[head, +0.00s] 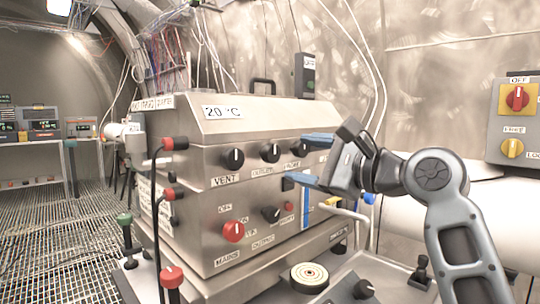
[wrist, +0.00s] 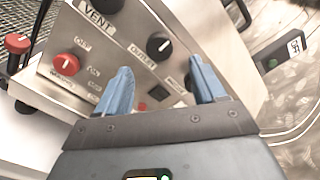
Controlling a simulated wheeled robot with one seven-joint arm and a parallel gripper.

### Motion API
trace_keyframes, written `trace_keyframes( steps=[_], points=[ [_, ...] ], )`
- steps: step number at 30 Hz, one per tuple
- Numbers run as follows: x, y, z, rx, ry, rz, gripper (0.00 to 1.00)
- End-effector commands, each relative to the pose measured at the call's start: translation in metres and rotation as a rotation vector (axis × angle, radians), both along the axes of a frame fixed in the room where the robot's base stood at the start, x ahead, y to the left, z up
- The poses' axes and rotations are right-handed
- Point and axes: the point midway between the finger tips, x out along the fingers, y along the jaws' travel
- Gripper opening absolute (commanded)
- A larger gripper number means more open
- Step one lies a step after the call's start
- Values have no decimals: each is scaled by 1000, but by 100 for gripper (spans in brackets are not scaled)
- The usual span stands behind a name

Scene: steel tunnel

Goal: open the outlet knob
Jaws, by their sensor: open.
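The outlet knob (head: 270,153) is a round black knob with a pale mark, on the upper front face of the steel box. It is the middle one of a row, right of the vent knob (head: 233,158). In the wrist view the outlet knob (wrist: 159,45) shows just beyond the gap between my fingertips, with its label below left. My gripper (head: 298,158) is open, with blue fingers apart and nothing between them. It is in front of the box's right part, near the row's right-hand knob (head: 299,148). The wrist view shows my gripper (wrist: 160,66) apart from the outlet knob.
A red knob (head: 233,231) and a black knob (head: 271,214) sit lower on the box (head: 260,115). Red-capped plugs with cables (head: 174,143) stick out at its left edge. A grey switch panel (head: 514,120) hangs on the right wall.

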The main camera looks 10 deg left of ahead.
Motion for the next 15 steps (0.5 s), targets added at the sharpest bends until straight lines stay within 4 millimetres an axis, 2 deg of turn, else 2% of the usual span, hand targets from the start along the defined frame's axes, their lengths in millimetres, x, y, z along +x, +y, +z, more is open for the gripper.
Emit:
trace_keyframes(
  steps=[9,15],
  points=[
    [29,38,0,-2,-1,-1,69],
    [41,53,0,-1,-2,0,69]
  ],
)
